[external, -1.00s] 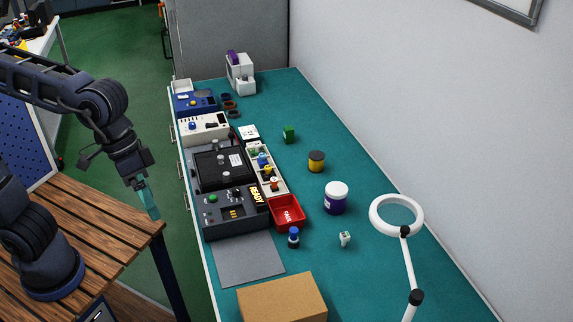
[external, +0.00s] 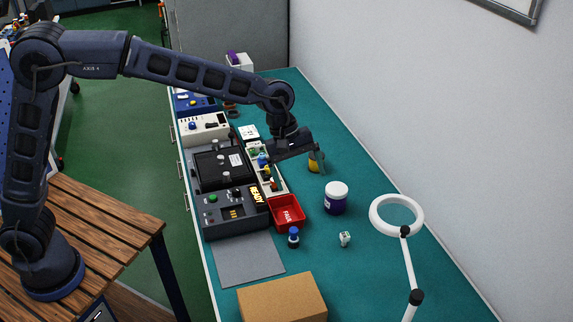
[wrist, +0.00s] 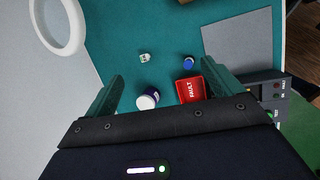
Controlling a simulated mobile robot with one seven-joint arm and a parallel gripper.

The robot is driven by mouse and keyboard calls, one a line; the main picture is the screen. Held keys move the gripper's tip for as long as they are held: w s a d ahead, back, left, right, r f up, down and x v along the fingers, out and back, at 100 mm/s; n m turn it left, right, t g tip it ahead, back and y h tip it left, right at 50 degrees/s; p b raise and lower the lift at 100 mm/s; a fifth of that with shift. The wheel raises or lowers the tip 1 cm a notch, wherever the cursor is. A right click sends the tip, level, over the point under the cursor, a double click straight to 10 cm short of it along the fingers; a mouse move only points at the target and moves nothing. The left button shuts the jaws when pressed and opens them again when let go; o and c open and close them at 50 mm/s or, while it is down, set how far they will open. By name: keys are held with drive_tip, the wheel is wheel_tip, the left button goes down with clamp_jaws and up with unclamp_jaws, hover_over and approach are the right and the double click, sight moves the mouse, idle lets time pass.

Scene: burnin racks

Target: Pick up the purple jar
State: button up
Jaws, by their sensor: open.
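The purple jar (external: 335,205) has a white lid and stands upright on the teal bench. It also shows in the wrist view (wrist: 150,103), where it lies between the two fingers, partly cut off below by my gripper's body. My gripper (wrist: 158,88) is open and empty, with teal fingers spread wide. In the external view my gripper (external: 296,162) hangs above the bench, to the left of and behind the jar, apart from it.
A red FAULT bin (external: 287,213), a blue-capped bottle (external: 294,238) and a small white item (external: 345,239) are near the jar. A ring magnifier lamp (external: 397,231) stands to its right. A yellow-and-black container (external: 314,166) sits behind it, partly hidden by my gripper. A cardboard box (external: 282,298) is in front.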

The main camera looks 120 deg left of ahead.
drive_tip(key=w+a+f+n, duration=0.1)
drive_tip(key=a+f+n, duration=0.4)
drive_tip(key=a, duration=0.6)
drive_tip(key=n, duration=0.4)
approach(338, 198)
drive_tip(key=a+f, duration=0.1)
drive_tip(key=s+a+f, duration=0.1)
drive_tip(key=a, duration=0.1)
drive_tip(key=shift+s+f, duration=0.1)
drive_tip(key=shift+f, duration=0.05)
drive_tip(key=shift+x, duration=5.35)
drive_tip(key=c, duration=1.2)
